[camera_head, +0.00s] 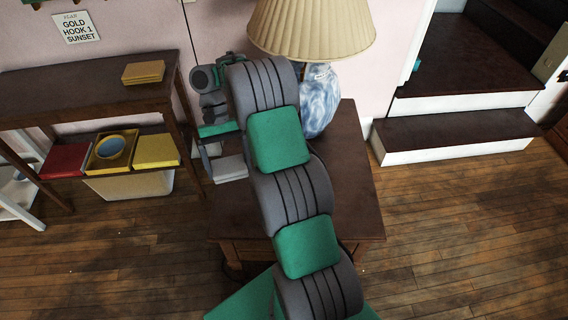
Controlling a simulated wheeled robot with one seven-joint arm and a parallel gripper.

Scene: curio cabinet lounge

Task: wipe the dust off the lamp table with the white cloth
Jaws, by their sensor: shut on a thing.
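The lamp table (350,180) is dark brown wood and stands in the middle, with a bare strip of its top showing right of my arm. A lamp with a blue and white base (319,103) and a pleated cream shade (311,28) stands at its back. My arm crosses the table and hides much of its top. My gripper (214,160) is at the table's left edge, with grey fingers pointing down. It is shut on a small pale thing, apparently the white cloth, mostly hidden. I cannot tell whether it touches the table. Dust cannot be made out clearly.
A dark console table (80,88) with yellow books (143,72) on top stands at the left. Its lower shelf holds a red box (65,160) and a yellow box (156,150). Dark steps (455,128) rise at the right. Wooden floor is clear at front right.

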